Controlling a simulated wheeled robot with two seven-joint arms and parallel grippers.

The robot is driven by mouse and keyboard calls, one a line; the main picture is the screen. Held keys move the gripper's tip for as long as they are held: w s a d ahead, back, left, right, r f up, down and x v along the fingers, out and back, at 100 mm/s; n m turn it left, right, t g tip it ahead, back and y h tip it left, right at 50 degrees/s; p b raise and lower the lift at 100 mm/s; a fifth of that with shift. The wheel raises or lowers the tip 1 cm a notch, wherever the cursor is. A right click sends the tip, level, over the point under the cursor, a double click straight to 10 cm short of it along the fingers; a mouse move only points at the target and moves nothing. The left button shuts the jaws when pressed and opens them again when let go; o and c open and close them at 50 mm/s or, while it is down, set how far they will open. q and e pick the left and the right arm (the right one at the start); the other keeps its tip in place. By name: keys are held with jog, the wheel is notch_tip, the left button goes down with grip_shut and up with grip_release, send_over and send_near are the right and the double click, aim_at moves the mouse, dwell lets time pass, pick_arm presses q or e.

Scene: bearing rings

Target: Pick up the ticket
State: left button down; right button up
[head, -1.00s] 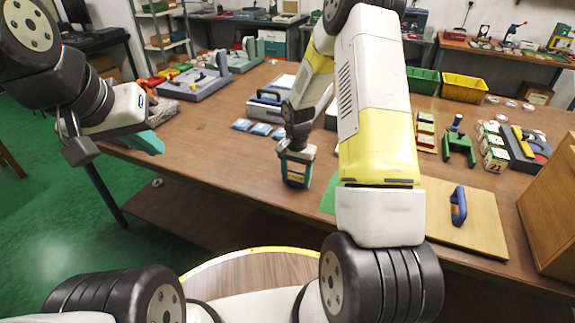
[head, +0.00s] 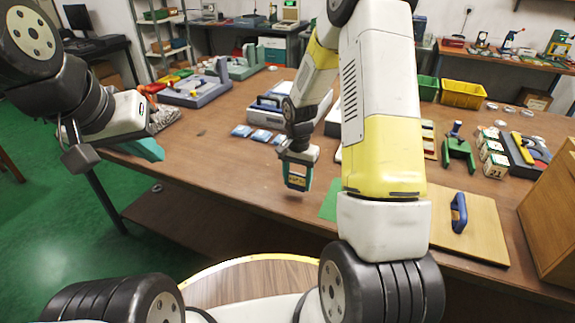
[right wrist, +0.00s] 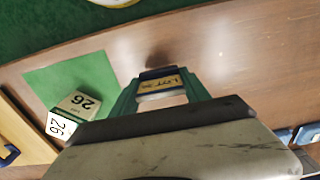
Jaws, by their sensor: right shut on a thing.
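My right gripper (head: 297,180) is low over the table, left of the green mat. In the right wrist view its teal fingers (right wrist: 165,92) are shut on the ticket (right wrist: 160,84), a small piece with a dark blue edge and a tan printed label. The label also shows between the fingers in the head view. A dark shadow on the wood beyond it suggests it is off the table. My left gripper (head: 145,148) hangs at the table's left edge, teal fingers pointing right; its opening cannot be made out.
Blue packets (head: 260,136) lie behind my right gripper. A wooden board with a blue handle (head: 459,212) lies at right. Green and yellow bins (head: 463,93) stand at the back. The left-front table is clear.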

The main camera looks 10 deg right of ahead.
jog(key=s+a+r, duration=0.1)
jog(key=s, duration=1.2)
jog(key=w+n, duration=0.2)
jog(key=w, duration=0.1)
jog(key=w+r+n, duration=0.1)
jog(key=w+n, duration=0.1)
jog(key=w, duration=0.2)
jog(key=w+n, duration=0.2)
jog(key=w, duration=0.1)
jog(key=shift+w+d+r+n, duration=0.1)
jog(key=shift+w+r+n, duration=0.05)
jog(key=shift+r+n, duration=0.2)
jog(key=shift+f, duration=0.1)
